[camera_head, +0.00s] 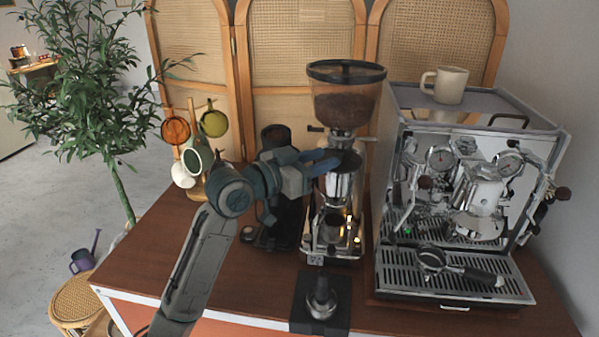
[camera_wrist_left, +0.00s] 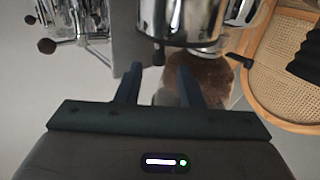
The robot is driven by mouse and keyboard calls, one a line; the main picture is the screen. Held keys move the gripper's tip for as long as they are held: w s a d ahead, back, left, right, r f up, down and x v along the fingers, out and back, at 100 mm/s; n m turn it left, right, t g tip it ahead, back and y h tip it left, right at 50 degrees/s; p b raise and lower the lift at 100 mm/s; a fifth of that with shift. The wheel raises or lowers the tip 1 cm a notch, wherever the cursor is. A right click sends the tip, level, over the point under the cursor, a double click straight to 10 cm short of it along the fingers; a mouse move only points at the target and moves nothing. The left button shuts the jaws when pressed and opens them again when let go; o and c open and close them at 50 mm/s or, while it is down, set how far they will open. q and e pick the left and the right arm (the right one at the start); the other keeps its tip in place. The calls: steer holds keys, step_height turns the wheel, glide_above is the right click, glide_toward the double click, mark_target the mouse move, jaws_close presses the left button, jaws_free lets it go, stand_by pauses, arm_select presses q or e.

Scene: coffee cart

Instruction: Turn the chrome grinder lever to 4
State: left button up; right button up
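The chrome grinder (camera_head: 341,185) stands in the middle of the cart with a bean hopper (camera_head: 345,98) on top. A small dark lever (camera_head: 316,129) juts from its left side below the hopper. It seems to show in the left wrist view (camera_wrist_left: 238,61), where the scene looks upside down. No scale number is readable. My left gripper (camera_head: 325,164) is in front of the grinder's upper body, below and close to the lever. Its fingers (camera_wrist_left: 158,86) are apart with nothing clearly held between them. Contact with the grinder cannot be told. My right gripper is out of view.
An espresso machine (camera_head: 480,120) with a cup (camera_head: 446,84) on top stands right of the grinder. A portafilter (camera_head: 445,265) lies on its drip tray. A tamper (camera_head: 321,300) stands on a dark mat in front. A cup tree (camera_head: 200,165) stands left.

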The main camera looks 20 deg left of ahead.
arm_select(q)
steer(key=shift+b+v, duration=0.7)
steer(key=shift+v, duration=2)
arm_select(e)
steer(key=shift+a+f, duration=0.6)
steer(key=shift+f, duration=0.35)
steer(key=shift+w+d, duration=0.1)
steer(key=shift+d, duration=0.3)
